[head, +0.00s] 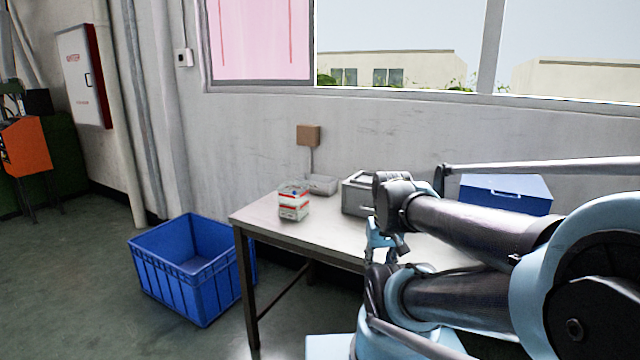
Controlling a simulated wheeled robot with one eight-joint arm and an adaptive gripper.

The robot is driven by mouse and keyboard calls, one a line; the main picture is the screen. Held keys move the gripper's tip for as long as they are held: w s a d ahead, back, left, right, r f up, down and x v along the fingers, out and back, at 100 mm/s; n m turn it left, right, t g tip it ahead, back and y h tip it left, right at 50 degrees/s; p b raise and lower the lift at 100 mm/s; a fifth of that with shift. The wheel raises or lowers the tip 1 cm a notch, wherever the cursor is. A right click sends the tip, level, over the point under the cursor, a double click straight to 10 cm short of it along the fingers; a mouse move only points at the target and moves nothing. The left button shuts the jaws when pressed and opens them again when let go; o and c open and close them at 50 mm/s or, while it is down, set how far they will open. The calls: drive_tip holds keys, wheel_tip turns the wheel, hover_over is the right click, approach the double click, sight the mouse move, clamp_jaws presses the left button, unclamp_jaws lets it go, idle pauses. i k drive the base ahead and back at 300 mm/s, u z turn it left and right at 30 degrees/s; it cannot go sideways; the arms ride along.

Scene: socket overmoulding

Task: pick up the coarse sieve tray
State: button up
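I cannot make out a coarse sieve tray for certain in the head view. The table (262,222) carries a grey box-shaped container (356,197), partly hidden behind my arm. My folded arm covers the right part of the table, so things there may be hidden. The fingers of my gripper cannot be made out. No object is seen held.
A small white and red box (293,204) and a flat grey box (321,185) sit on the table's left part. A blue box (506,193) is at the right, beyond my arm. An open blue crate (178,285) stands on the floor left of the table.

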sight(324, 186)
drive_tip(key=u, duration=0.5)
drive_tip(key=i, duration=1.05)
drive_tip(key=u, duration=0.7)
